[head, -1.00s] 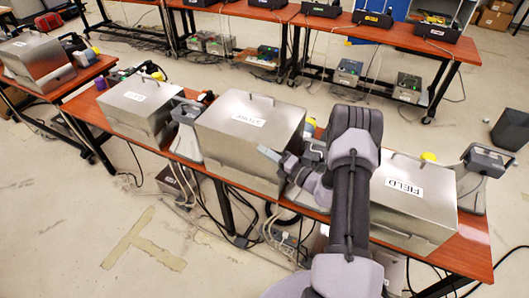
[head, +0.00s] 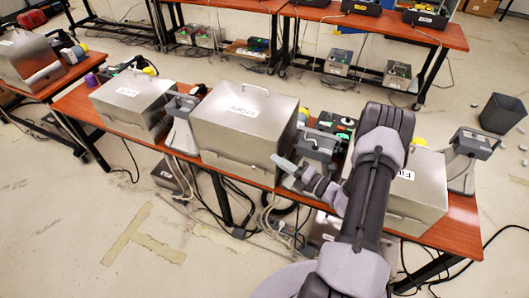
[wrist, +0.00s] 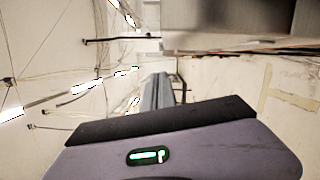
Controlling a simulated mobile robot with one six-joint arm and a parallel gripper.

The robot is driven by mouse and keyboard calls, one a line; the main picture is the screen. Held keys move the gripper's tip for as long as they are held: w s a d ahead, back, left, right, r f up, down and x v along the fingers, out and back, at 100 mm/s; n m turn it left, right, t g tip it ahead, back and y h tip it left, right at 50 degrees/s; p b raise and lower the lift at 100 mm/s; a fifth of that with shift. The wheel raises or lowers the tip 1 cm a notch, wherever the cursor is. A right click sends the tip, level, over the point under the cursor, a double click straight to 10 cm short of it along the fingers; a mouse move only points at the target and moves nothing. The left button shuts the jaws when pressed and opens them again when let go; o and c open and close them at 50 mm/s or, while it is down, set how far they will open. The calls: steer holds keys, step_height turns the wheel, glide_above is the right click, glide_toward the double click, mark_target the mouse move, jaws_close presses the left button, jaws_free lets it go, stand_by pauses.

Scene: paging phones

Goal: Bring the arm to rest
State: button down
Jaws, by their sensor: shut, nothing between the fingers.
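My arm reaches up from the bottom of the head view, bends at a dark elbow, and comes back down toward the left. My gripper (head: 283,162) is shut and empty. In the head view it shows as a pale narrow tip in front of the right side of the middle metal box (head: 235,150). I cannot tell whether it touches the box. In the wrist view a purple-grey part of my own arm with a green-lit display fills the bottom.
More metal boxes stand on the brown table (head: 465,230): a left one (head: 130,110) and a right one (head: 420,205), partly behind my arm. Desk devices (head: 465,155) stand between and beside them. A dark bin (head: 503,113) is on the floor at right.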

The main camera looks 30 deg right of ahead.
steer(key=s+a+r+n+g+y+b, duration=0.25)
steer(key=a+r+n+g, duration=0.3)
steer(key=a+n, duration=0.35)
steer(key=s+a+r+n+g+y+b, duration=0.1)
steer(key=a+r+n+g+y+b, duration=0.1)
steer(key=a+r+n+g+y, duration=0.55)
steer(key=s+a+r+n+h+b, duration=0.1)
steer(key=s+a+n+h+b, duration=0.2)
steer(key=s+n+h, duration=0.4)
steer(key=s+a+r+n+t+h+b, duration=0.1)
steer(key=s+a+n+h+b, duration=0.2)
steer(key=n, duration=1.6)
steer(key=s+a+h, duration=0.2)
steer(key=s+h, duration=0.3)
steer(key=s, duration=0.2)
steer(key=shift+s+r+t+b, duration=0.2)
steer(key=shift+s+t+b, duration=0.1)
steer(key=shift+s+b, duration=0.1)
